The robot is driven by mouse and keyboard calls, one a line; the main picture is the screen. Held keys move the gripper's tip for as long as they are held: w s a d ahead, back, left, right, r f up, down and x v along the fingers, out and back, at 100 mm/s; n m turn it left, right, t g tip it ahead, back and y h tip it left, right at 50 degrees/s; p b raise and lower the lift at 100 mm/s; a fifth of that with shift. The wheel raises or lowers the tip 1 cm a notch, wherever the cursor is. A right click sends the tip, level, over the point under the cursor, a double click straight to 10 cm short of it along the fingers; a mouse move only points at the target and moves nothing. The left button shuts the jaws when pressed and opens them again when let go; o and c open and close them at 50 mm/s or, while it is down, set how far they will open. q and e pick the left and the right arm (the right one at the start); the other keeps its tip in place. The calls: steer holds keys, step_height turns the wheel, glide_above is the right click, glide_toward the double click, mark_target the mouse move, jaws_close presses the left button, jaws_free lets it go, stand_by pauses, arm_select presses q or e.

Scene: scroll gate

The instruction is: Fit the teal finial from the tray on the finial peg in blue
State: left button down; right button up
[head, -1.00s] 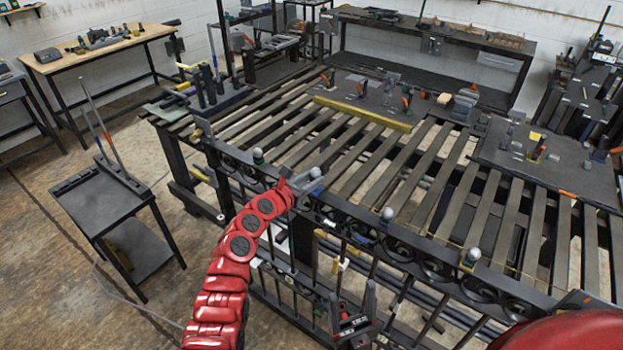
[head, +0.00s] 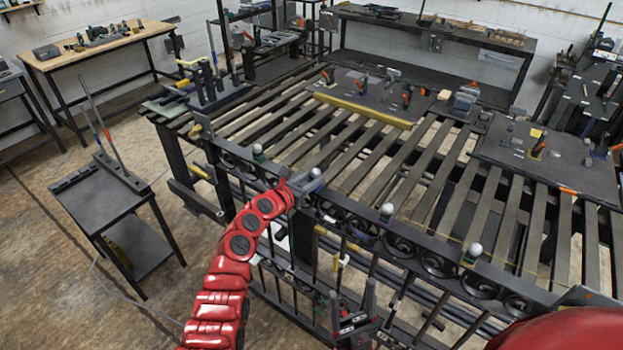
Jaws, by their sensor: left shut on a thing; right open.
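My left gripper (head: 308,185) is at the gate's top rail, shut on a finial (head: 316,174) with a pale grey round top. The fingers hide its lower part, so I cannot tell its colour band or whether it sits fully on the peg beneath. A peg marked in blue cannot be made out clearly under the gripper. My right gripper (head: 358,312) is open and empty, low in front of the gate.
The dark scrolled gate (head: 437,264) lies along the front of a slatted bench (head: 350,170). A grey tray-like piece (head: 588,298) shows at the lower right, partly hidden by my red arm. A black cart (head: 98,200) stands at left, with open floor around it.

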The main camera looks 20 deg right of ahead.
arm_select(q)
steer(key=shift+f+b, duration=0.3)
steer(key=shift+f, duration=0.25)
steer(key=shift+c, duration=2.4)
jaws_free()
steer(key=b+v, duration=0.2)
steer(key=v, duration=1.5)
steer(key=shift+s+b, duration=0.2)
steer(key=shift+b, duration=0.2)
steer(key=shift+a, duration=0.15)
